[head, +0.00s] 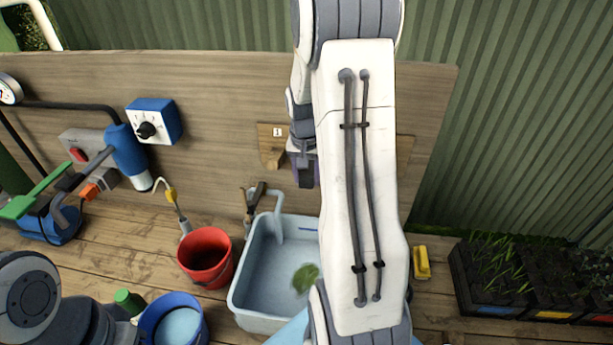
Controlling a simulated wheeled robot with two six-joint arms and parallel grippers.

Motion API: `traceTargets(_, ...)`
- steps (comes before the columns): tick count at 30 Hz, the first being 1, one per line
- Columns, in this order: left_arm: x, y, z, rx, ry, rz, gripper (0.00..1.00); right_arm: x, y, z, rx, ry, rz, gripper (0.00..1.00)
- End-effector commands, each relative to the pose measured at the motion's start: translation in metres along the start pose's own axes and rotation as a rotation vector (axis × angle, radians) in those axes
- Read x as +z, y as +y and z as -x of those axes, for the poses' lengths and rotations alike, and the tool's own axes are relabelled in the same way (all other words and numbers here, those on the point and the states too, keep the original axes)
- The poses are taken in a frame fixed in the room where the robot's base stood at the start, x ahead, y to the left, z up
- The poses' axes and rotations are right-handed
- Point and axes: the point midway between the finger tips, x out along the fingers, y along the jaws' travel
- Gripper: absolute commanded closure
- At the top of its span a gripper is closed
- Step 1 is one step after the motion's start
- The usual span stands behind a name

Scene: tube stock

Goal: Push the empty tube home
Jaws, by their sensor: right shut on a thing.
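My right arm crosses the middle of the head view and hides much of the board behind it. My right gripper (302,152) is at the wooden board, beside a small wooden holder (272,145) with a label reading 1. It is shut on a purple thing (313,172), of which only a little shows. I cannot tell whether this is the empty tube, or how far in it sits. More of the wooden fitting (405,150) shows right of the arm. A part of my left arm shows at the lower left, but its gripper does not.
On the bench stand a pale sink (238,297) with a tap (270,195), a red bucket (206,257), a blue bucket (150,325) and a yellow block (422,262). Planters (475,300) stand at the right. A blue dial box (155,122) is on the board.

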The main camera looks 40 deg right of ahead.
Motion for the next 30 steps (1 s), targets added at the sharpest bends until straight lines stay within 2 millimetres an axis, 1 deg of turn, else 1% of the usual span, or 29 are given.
traceTargets(30,0.000,0.000,0.003,0.000,0.000,0.000,0.50,-0.019,0.000,-0.007,0.000,-0.001,-0.001,1.00)
